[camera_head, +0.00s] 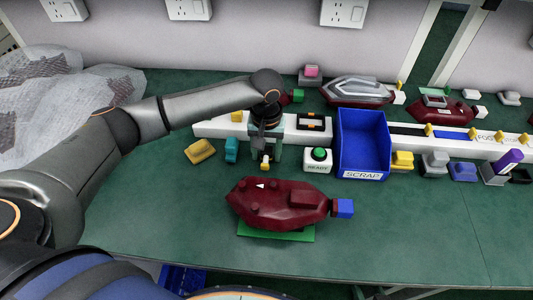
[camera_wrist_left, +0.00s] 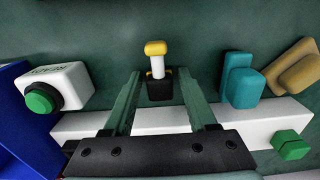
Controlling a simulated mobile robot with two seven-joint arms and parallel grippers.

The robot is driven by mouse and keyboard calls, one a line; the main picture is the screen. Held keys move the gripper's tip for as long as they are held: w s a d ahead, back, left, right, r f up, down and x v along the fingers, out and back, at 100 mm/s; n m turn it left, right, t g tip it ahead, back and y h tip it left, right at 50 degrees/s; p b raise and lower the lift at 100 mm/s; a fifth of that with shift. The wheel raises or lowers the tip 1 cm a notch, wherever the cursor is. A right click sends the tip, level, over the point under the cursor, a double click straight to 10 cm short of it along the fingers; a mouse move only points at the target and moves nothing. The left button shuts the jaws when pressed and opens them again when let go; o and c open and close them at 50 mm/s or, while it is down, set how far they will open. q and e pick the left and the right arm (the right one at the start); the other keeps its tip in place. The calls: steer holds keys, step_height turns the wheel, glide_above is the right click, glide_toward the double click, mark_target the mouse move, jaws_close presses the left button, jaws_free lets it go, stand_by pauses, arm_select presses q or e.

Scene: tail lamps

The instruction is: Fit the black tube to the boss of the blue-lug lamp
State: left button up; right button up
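The blue-lug lamp (camera_head: 280,204) is a dark red housing lying on a green pad in front, with its blue lug (camera_head: 343,208) at the right end. My left gripper (camera_head: 265,150) points down behind it, over the front edge of the white rail. In the left wrist view its two fingers (camera_wrist_left: 158,82) are apart. A small black piece (camera_wrist_left: 160,91) with a white stem and yellow cap (camera_wrist_left: 156,48) sits between them, with a gap on each side. I cannot tell whether this is the black tube. My right gripper is not seen.
A blue SCRAP bin (camera_head: 363,140) and a green READY button (camera_head: 319,154) stand right of the gripper. A teal block (camera_head: 232,150) and a yellow block (camera_head: 200,151) lie to its left. Other red lamps (camera_head: 357,92) stand at the back. The table's front left is clear.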

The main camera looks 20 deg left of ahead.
arm_select(q)
jaws_close()
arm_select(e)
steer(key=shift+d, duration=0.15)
arm_select(q)
steer(key=shift+r, duration=0.1)
steer(key=shift+r, duration=0.65)
steer(key=s+d+r+p, duration=0.1)
steer(key=s+r, duration=0.2)
steer(key=s, duration=0.1)
steer(key=s+d+r+p, duration=0.1)
steer(key=s+d+r, duration=0.1)
steer(key=s+r, duration=0.2)
steer(key=s+d+r+p, duration=0.2)
steer(key=s+r, duration=0.2)
steer(key=s, duration=0.1)
steer(key=shift+d+r, duration=0.1)
steer(key=shift+r, duration=0.15)
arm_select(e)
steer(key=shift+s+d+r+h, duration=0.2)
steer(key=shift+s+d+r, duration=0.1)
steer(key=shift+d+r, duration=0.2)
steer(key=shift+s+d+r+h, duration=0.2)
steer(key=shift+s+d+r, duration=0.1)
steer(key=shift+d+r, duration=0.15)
